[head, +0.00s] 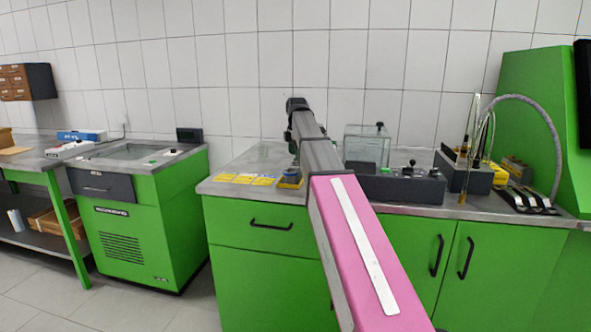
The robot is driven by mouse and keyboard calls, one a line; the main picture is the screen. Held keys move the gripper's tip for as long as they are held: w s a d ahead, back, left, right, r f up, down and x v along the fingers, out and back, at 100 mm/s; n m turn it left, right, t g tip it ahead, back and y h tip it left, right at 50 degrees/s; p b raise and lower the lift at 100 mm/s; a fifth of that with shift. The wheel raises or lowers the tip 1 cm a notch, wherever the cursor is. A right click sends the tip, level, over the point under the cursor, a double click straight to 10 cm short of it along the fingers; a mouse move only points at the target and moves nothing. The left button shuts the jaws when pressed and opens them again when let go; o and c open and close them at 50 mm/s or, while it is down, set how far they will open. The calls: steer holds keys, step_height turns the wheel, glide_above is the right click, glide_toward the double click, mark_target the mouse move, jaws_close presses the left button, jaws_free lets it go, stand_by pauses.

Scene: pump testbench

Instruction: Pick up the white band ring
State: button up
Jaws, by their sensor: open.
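I cannot make out the white band ring in the head view; at this distance it is too small to tell or hidden. My arm reaches forward from the bottom, over the middle bench (225,187), to a dark wrist near the tiled wall. What seems to be my gripper (292,146) shows only in part below the wrist, at the left edge of the arm. It is open, and I see nothing held in it. Its fingertips are not clear, and my arm covers part of the bench behind it.
Yellow cards (244,179) and a small blue-yellow item (290,179) lie at the bench's front left. A glass tank (367,146) and a dark control box (395,187) stand right of my arm. A grey hose (540,110) arches at far right. Floor is clear at lower left.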

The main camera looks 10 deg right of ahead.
steer(key=shift+s+a+f, duration=0.1)
steer(key=shift+a+f, duration=0.05)
steer(key=shift+f, duration=1.45)
steer(key=shift+s+a+f, duration=0.1)
steer(key=shift+a+f, duration=0.05)
steer(key=shift+f, duration=1.4)
steer(key=c, duration=1.1)
